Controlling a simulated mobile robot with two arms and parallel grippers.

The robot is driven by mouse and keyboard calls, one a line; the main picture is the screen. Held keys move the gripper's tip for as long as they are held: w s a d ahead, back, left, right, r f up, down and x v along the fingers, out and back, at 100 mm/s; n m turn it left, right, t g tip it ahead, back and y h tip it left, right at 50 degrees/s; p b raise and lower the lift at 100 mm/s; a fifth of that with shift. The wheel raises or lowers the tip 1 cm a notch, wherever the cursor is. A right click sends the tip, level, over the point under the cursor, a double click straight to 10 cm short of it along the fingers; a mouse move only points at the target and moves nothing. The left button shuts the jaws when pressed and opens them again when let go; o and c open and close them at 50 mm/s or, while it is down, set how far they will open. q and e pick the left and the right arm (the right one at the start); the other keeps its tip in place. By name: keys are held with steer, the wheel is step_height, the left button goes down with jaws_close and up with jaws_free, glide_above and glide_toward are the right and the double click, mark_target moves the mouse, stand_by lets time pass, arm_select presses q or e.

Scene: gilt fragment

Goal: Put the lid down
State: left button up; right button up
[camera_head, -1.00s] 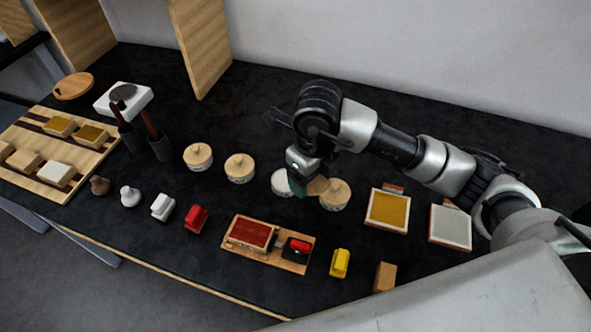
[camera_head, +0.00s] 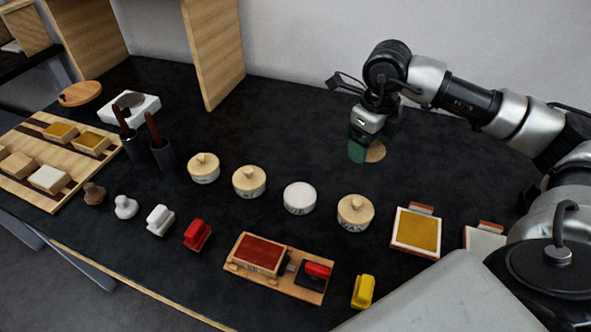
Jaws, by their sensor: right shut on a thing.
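My right gripper (camera_head: 362,146) is shut on a round tan lid (camera_head: 376,153). The lid is tilted and partly hidden by the green fingertips. The gripper is behind the row of jars, over the back right of the black table. A round white-topped jar (camera_head: 300,197) has no wooden lid on it and stands in the row. Three jars with tan knobbed lids stand beside it: one at the left end (camera_head: 203,168), one next to that (camera_head: 249,181), and one at the right (camera_head: 355,212). My left gripper is not in view.
The black table (camera_head: 290,125) is clear behind the jars. In front are a wooden tray with a red pad (camera_head: 260,252), small stamps and a yellow block (camera_head: 363,291). A yellow pad (camera_head: 416,231) lies at the right. A wooden upright panel (camera_head: 212,50) stands at the back.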

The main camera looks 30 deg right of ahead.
steer(key=p, duration=0.2)
glide_above(317, 166)
step_height(317, 166, down, 7)
steer(key=shift+s+r, duration=0.1)
steer(key=shift+r, duration=0.05)
step_height(317, 166, down, 4)
steer(key=shift+f+p, duration=0.1)
steer(key=shift+p, duration=0.4)
steer(key=o, duration=0.4)
steer(key=shift+f, duration=0.15)
steer(key=o, duration=0.5)
steer(key=shift+r, duration=0.2)
step_height(317, 166, up, 12)
steer(key=b, duration=0.1)
steer(key=shift+b, duration=0.4)
